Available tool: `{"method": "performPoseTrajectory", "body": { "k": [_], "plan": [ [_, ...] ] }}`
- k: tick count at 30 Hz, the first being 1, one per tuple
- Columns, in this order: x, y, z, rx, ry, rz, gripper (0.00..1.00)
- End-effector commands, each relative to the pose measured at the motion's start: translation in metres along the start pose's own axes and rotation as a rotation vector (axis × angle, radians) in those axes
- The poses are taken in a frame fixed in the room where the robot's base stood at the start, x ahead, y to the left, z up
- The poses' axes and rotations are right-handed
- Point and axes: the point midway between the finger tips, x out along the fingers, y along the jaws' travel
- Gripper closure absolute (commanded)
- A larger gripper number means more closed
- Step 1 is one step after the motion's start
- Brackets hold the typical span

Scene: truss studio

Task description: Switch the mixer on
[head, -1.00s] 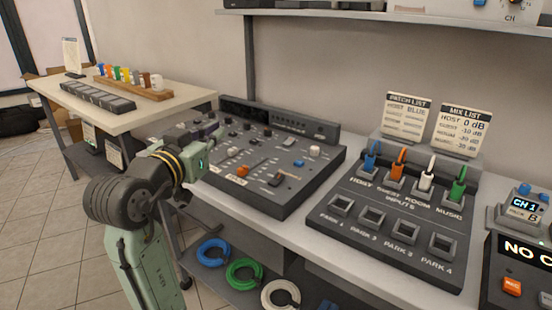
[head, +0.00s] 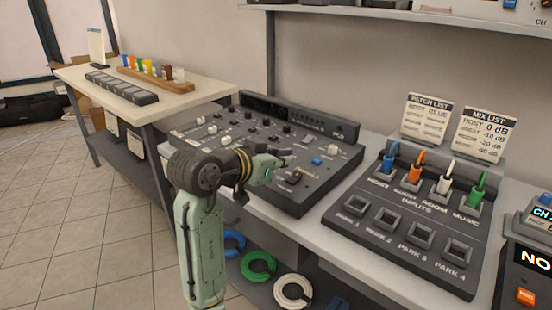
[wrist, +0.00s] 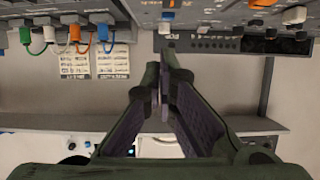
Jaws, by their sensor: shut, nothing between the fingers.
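The mixer (head: 335,176) is a dark grey, sloped desk with knobs, white faders and a raised back ridge. A blue button (head: 317,161) sits on its right half, with an orange control (head: 294,177) nearer its front. My gripper (head: 289,160) is shut and empty, reaching in from the left over the middle of the mixer. Its tips look close to the panel, but I cannot tell whether they touch. My forearm hides part of the mixer's front left. In the wrist view the shut fingers (wrist: 165,62) point towards the mixer (wrist: 215,22), which appears upside down at the top right.
Right of the mixer is a patch panel (head: 400,262) with coloured plugs and empty park sockets. Two list cards (head: 428,118) stand behind it. A shelf (head: 400,12) runs above. Coiled cables (head: 258,265) lie below. A side table (head: 190,97) stands at left, with open floor before it.

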Motion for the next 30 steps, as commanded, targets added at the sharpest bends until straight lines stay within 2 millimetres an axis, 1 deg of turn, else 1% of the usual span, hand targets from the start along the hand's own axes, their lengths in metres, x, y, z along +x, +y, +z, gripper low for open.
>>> {"method": "performPoseTrajectory", "body": {
  "k": [1,6,10,16,27,30],
  "plan": [
    [0.012,0.001,-0.002,-0.002,-0.002,0.004,1.00],
    [0.046,0.001,-0.002,-0.001,-0.002,0.003,1.00],
    [0.061,0.000,0.015,-0.005,-0.002,0.001,1.00],
    [0.072,-0.001,0.026,-0.001,0.000,-0.001,1.00],
    [0.074,-0.001,0.028,0.000,0.001,-0.001,1.00],
    [0.083,0.000,0.034,0.000,0.000,0.001,1.00]
  ]
}}
